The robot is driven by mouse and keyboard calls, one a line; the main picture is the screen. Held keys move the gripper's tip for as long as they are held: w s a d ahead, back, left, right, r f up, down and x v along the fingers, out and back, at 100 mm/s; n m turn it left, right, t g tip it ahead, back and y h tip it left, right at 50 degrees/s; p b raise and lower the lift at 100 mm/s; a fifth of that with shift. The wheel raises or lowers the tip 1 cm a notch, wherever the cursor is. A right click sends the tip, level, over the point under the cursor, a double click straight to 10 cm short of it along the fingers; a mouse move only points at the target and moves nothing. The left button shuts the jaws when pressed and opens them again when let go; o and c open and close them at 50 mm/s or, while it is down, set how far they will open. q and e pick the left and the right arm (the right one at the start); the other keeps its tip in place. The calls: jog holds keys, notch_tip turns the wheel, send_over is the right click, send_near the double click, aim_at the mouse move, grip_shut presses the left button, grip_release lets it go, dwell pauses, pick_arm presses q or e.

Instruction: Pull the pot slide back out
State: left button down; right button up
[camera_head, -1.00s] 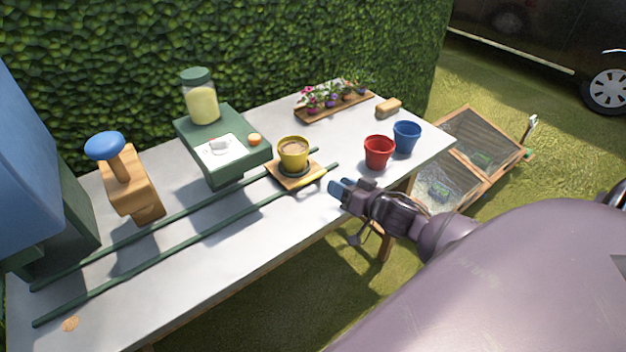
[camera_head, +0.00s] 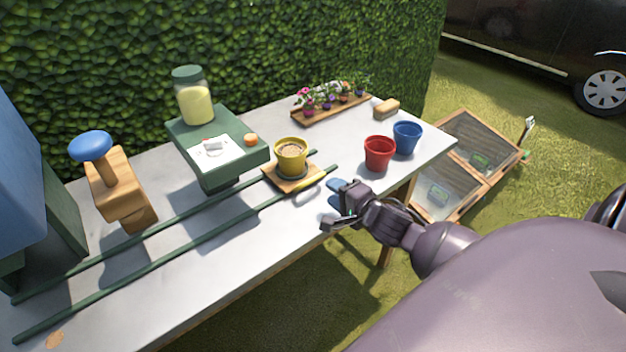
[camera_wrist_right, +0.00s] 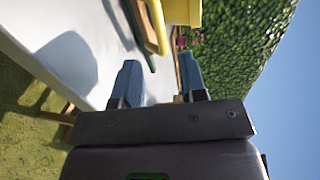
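The pot slide (camera_head: 278,179) is a small wooden board on two green rails at the middle of the table. A yellow pot (camera_head: 291,157) filled with brown soil stands upright on it. A pale yellow handle (camera_head: 311,184) is at the board's near right side; it also shows in the right wrist view (camera_wrist_right: 157,27). My right gripper (camera_head: 334,204) is to the right of the handle, near the table's front edge. In the right wrist view (camera_wrist_right: 160,82) its blue fingers are apart with nothing between them, and the handle lies beyond the fingertips. My left gripper is not in view.
A green stand (camera_head: 215,139) with a jar is behind the rails (camera_head: 160,258). A wooden stamp with a blue knob (camera_head: 115,185) is at left. A red pot (camera_head: 379,153), a blue pot (camera_head: 407,138) and a flower tray (camera_head: 331,109) stand at the right.

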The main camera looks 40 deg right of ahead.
aim_at(316, 180)
jog(key=b+x, duration=0.1)
jog(key=x, duration=0.7)
jog(key=shift+w, duration=0.3)
grip_shut()
